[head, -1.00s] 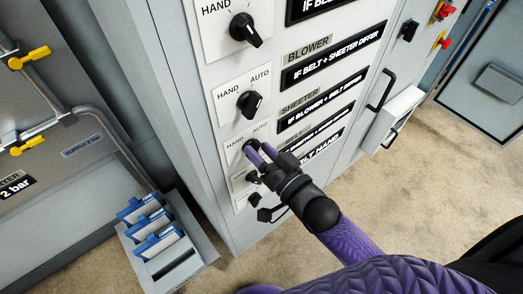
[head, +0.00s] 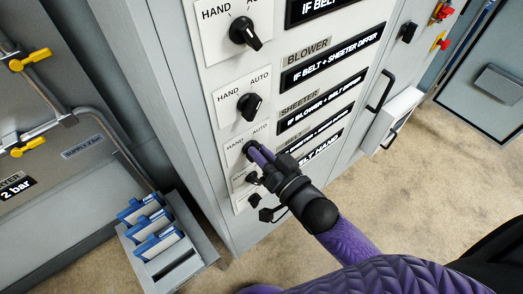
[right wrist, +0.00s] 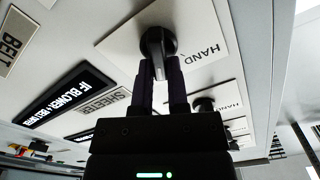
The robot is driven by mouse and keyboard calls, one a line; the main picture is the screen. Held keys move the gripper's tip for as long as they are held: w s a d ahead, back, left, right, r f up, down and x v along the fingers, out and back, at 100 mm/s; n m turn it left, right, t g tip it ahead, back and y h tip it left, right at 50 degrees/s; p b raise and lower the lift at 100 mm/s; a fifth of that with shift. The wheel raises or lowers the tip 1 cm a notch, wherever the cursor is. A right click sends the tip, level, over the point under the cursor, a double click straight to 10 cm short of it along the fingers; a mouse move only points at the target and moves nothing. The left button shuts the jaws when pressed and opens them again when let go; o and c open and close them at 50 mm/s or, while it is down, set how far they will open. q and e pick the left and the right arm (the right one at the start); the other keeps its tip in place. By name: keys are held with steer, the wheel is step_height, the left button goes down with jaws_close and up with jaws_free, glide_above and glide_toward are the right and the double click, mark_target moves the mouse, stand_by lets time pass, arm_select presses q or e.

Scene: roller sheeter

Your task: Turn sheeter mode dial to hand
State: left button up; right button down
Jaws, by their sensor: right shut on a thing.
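The sheeter mode dial (head: 248,147) is a black knob on a white plate marked HAND and AUTO, beside the SHEETER label (head: 299,101). My right gripper (head: 257,154) is shut on it, and its fingers hide part of the knob in the head view. In the right wrist view the dial (right wrist: 157,42) sits at the tips of the right gripper's fingers (right wrist: 161,66), with the word HAND to its right. The exact setting of its pointer is hard to read. My left gripper is not in view.
Other dials sit close by: the blower dial (head: 250,106) and a top dial (head: 245,33) above, smaller-looking knobs below. A cabinet handle (head: 382,90) stands out to the right. A grey rack with blue-edged pieces (head: 178,262) is at lower left.

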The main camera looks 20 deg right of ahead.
steer(key=shift+s+a+n+p, duration=0.2)
steer(key=shift+n+p, duration=0.65)
steer(key=shift+n, duration=1.85)
steer(key=shift+w+a+n+p, duration=0.2)
steer(key=shift+n+p, duration=0.6)
steer(key=shift+n, duration=1.9)
steer(key=shift+s+n, duration=0.2)
steer(key=shift+n, duration=0.1)
steer(key=c, duration=0.6)
jaws_free()
